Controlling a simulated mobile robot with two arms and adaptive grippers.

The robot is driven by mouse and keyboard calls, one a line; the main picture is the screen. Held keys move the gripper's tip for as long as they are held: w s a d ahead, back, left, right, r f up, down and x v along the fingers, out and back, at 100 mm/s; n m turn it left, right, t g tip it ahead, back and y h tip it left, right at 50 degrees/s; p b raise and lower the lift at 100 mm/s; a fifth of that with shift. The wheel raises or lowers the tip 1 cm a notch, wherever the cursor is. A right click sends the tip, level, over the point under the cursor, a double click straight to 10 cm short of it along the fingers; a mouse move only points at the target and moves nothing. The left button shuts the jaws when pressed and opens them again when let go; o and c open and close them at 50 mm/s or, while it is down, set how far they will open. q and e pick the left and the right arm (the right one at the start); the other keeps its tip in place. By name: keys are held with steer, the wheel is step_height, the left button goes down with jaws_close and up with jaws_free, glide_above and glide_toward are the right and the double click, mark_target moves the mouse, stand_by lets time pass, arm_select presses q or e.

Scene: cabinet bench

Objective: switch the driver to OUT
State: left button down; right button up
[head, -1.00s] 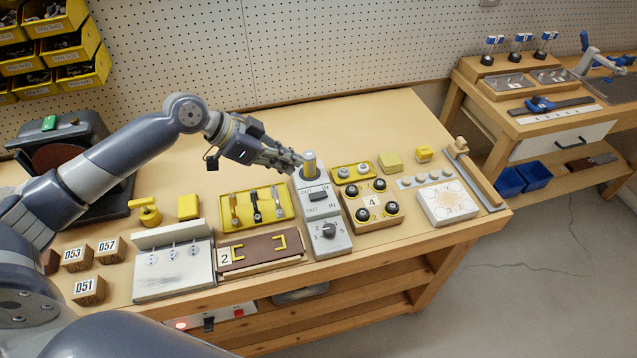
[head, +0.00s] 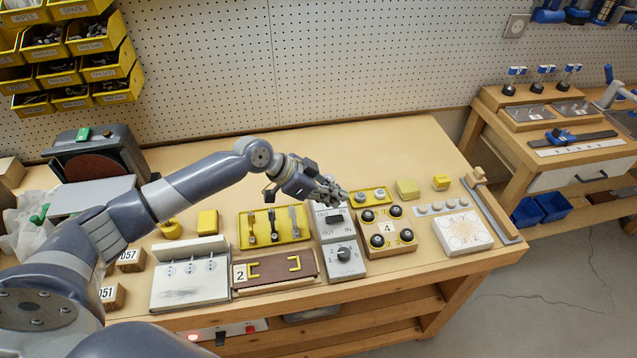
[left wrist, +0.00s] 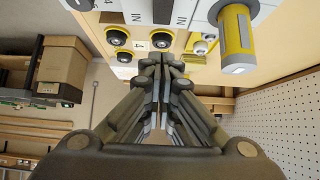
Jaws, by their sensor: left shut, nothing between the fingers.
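The grey control panel (head: 346,270) has a dark rocker (head: 334,219) with OUT and IN labels, and a black rotary knob (head: 344,254) nearer the front edge. My left gripper (head: 341,197) is shut and empty above the panel's far end. In the head view it hides the grey-and-yellow cylinder there. The left wrist view shows this cylinder (left wrist: 237,40) upper right, apart from my shut fingertips (left wrist: 162,62). The dark rocker (left wrist: 163,12) is at its top edge, with IN labels beside it. I cannot tell which way the rocker or cylinder is set. My right gripper is out of view.
A wooden block marked 4 (head: 388,228) with black knobs stands right of the panel. A yellow tray (head: 245,239) with tools and a brown-topped block marked 2 (head: 278,267) are on its left. Bare bench (head: 400,150) lies behind.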

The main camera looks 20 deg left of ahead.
mark_target(342, 217)
arm_select(q)
steer(key=shift+w+d+f+p, duration=0.15)
steer(key=shift+f+p, duration=0.15)
steer(key=shift+f, duration=0.9)
steer(key=shift+w+d+f+p, duration=0.1)
steer(key=shift+f+p, duration=0.15)
steer(key=shift+f, duration=0.9)
steer(key=shift+d+g+y+p, duration=0.2)
steer(key=shift+g+y+p, duration=0.1)
steer(key=shift+p, duration=0.25)
steer(key=shift+f, duration=0.25)
steer(key=shift+a, duration=0.1)
steer(key=shift+s+a, duration=0.45)
steer(key=shift+a, duration=0.2)
